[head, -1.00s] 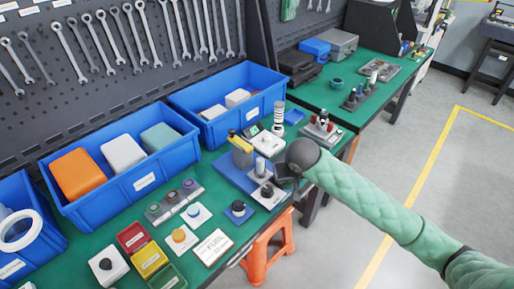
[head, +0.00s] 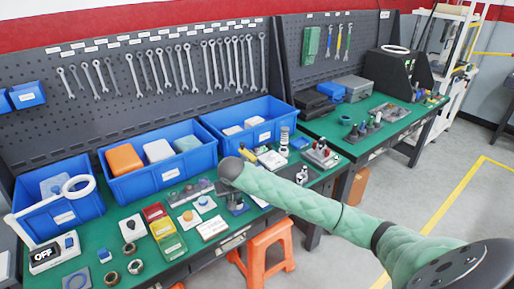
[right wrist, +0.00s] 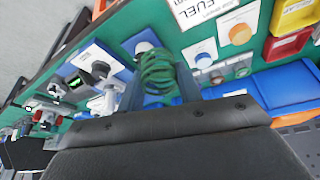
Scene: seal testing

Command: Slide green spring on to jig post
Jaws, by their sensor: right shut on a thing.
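The green spring (right wrist: 158,70) is a short stack of coils in the right wrist view. My right gripper (right wrist: 159,85) is shut on it, with a finger on each side. The bench lies beyond it. In the head view my right arm comes in from the right and ends over the bench near the FUEL card, hiding the spring and part of the jig area. My left gripper is not in view.
Blue bins (head: 164,174) line the back of the bench under hanging wrenches. The FUEL card (head: 213,228), small knob blocks, and red and yellow trays (head: 171,246) lie near the arm. An orange stool (head: 268,250) stands in front. A second green bench extends right.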

